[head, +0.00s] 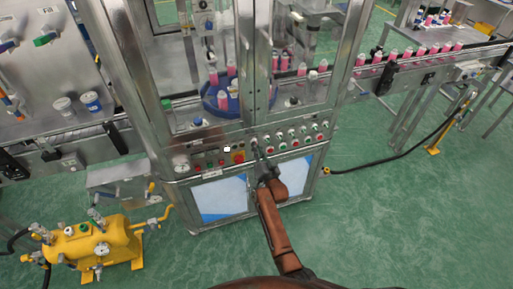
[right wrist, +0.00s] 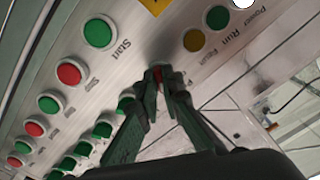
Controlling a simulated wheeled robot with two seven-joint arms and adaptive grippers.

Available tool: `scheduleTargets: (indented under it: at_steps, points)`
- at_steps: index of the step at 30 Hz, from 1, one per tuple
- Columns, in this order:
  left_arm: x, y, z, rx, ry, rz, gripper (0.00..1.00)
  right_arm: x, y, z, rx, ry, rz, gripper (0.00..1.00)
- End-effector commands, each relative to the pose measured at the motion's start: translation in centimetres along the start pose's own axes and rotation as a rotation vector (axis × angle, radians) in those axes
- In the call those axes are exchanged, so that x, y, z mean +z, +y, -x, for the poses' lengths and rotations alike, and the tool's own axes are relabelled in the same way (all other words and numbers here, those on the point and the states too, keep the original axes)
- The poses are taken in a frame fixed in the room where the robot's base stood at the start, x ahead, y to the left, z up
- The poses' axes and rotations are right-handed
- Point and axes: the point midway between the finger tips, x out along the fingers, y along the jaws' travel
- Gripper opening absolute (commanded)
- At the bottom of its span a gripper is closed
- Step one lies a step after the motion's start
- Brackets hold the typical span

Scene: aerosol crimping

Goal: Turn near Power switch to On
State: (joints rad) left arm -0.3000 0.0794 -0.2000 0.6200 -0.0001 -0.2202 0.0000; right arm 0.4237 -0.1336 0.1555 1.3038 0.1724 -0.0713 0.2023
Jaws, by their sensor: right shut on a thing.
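My right gripper (head: 256,149) reaches up to the machine's front control panel (head: 210,161). In the right wrist view its dark fingertips (right wrist: 160,74) meet at the panel between the indicator lamps and the Start button. They are shut on a small part with a bit of red showing, apparently the near Power switch (right wrist: 157,72). The fingers hide most of it, so its setting cannot be read. A white lamp (right wrist: 243,2) by the Power label looks bright; it also shows in the head view (head: 227,148). My left gripper is not in view.
A green Start button (right wrist: 100,32) and rows of green and red buttons (right wrist: 68,73) lie beside the fingers. A red button on a yellow plate (head: 238,157) is left of the gripper. A yellow tank (head: 100,244) stands on the floor at left. The floor at right is mostly clear.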

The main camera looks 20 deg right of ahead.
Motion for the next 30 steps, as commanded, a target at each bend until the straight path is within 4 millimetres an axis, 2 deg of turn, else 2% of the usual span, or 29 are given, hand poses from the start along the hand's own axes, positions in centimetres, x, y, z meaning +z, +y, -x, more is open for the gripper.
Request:
scheduleTargets:
  at_steps: [11, 12, 19, 26, 30]
  points:
    - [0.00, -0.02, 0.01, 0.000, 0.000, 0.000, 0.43, 0.22, 0.00, 0.03, 0.000, -0.003, -0.009, 0.00]
    - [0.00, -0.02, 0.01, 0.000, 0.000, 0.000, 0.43, 0.22, 0.00, 0.03, 0.000, -0.003, -0.008, 0.08]
    - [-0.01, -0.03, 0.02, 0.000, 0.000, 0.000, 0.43, 0.11, -0.01, 0.01, 0.000, -0.002, -0.007, 0.24]
    - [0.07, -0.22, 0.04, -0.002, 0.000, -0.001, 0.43, 0.05, -0.01, 0.01, 0.000, -0.001, -0.006, 0.24]
    - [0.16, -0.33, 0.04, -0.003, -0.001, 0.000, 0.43, 0.11, 0.05, 0.73, 0.001, -0.001, -0.006, 0.24]
